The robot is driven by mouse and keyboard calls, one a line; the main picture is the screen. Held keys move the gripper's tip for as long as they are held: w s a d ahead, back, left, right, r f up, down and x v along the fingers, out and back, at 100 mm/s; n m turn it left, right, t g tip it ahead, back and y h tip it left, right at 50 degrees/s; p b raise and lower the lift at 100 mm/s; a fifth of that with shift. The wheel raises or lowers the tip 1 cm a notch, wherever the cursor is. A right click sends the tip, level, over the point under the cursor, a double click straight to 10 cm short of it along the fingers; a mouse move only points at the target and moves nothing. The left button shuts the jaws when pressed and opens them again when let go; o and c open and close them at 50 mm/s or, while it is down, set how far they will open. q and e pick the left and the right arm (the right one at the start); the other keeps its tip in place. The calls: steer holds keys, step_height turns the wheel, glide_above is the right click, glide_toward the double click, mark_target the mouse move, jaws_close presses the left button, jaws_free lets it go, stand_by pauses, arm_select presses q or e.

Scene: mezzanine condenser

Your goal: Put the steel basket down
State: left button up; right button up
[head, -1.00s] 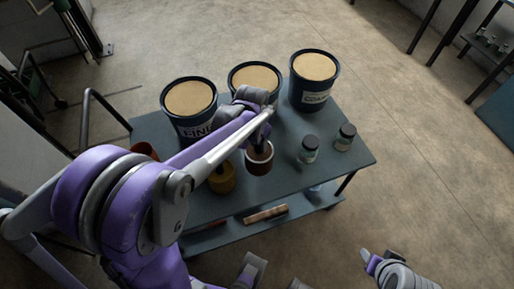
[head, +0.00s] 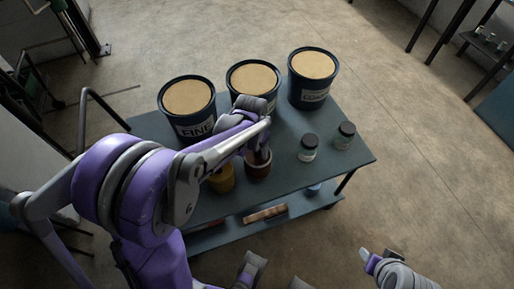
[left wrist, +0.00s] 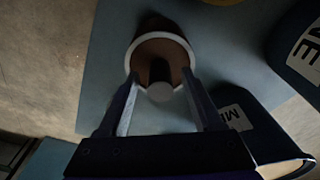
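I cannot clearly make out a steel basket. A brown pot (head: 259,172) stands on the grey-blue cart (head: 215,207), below my left gripper (head: 258,152). In the left wrist view, the pot (left wrist: 150,38) has a pale rim, and a dark upright stem (left wrist: 160,75) with a grey round end rises at its middle. My left gripper's fingers (left wrist: 160,80) are spread on both sides of the stem, with gaps, near the rim; I cannot tell if they touch the rim. What looks like my right gripper (head: 380,255) is at the lower right, away from the cart.
Three dark buckets stand along the cart's back: one marked FINE (head: 190,128), a middle one (head: 254,78) and a right one (head: 314,92). A yellow pot (head: 221,181) is beside the brown pot. Two jars (head: 308,148) (head: 345,136) stand at right. Floor right of the cart is clear.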

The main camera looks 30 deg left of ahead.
mark_target(255, 159)
arm_select(q)
steer(key=shift+r, duration=0.4)
step_height(255, 159, up, 11)
steer(key=s+p, duration=0.2)
steer(key=s+d+f+t, duration=0.1)
steer(key=s+d, duration=0.2)
steer(key=s, duration=0.4)
steer(key=s+d+f+n+t, duration=0.1)
steer(key=s+d+f+t, duration=0.1)
steer(key=s, duration=0.6)
steer(key=shift+d+t, duration=0.3)
steer(key=shift+d, duration=0.5)
steer(key=shift+a, duration=0.1)
